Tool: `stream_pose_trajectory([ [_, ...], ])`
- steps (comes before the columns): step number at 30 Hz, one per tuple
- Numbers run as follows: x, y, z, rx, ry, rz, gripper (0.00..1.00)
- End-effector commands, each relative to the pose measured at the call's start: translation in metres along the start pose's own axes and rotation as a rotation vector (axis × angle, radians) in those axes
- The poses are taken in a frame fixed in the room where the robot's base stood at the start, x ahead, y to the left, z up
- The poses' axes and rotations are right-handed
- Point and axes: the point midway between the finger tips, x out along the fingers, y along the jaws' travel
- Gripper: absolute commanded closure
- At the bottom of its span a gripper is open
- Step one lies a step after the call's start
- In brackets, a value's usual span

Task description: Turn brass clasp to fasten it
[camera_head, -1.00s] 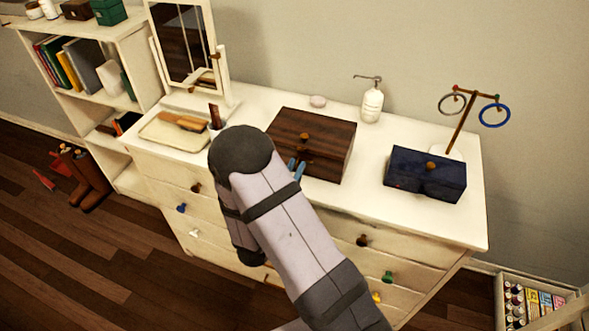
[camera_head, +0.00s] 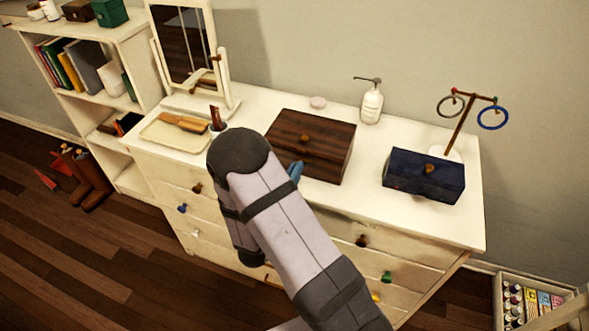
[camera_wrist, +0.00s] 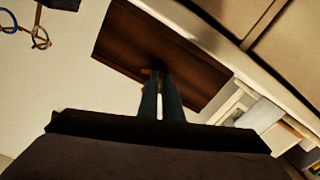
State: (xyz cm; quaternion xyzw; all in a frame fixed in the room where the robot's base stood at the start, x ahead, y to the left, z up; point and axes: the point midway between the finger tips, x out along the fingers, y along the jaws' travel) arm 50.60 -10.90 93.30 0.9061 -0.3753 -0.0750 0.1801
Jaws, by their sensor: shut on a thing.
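A dark brown wooden box (camera_head: 318,137) sits on the white dresser, with a brass knob-like piece (camera_head: 305,138) visible in the head view. My gripper (camera_head: 296,170) is at the box's near side, its blue fingers partly hidden behind my arm. In the wrist view, the fingers (camera_wrist: 161,80) are close together against the brown box (camera_wrist: 190,55). A bit of the brass clasp (camera_wrist: 149,71) shows at the fingertips, and the gripper is shut on it. The fingers hide most of the clasp, so its turn angle cannot be told.
A dark blue box (camera_head: 420,180) with a brass piece stands to the right, near a ring stand (camera_head: 458,125). A white pump bottle (camera_head: 371,103) stands behind. A tray with a brush (camera_head: 185,123) and a mirror (camera_head: 185,45) are to the left. Bare dresser top separates the boxes.

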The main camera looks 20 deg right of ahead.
Motion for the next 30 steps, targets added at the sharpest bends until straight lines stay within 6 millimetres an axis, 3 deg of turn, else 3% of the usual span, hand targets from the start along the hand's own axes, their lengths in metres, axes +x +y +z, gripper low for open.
stream_pose_trajectory([
  [30, -0.0001, -0.002, -0.0008, -0.947, 0.002, 0.0, 1.0],
])
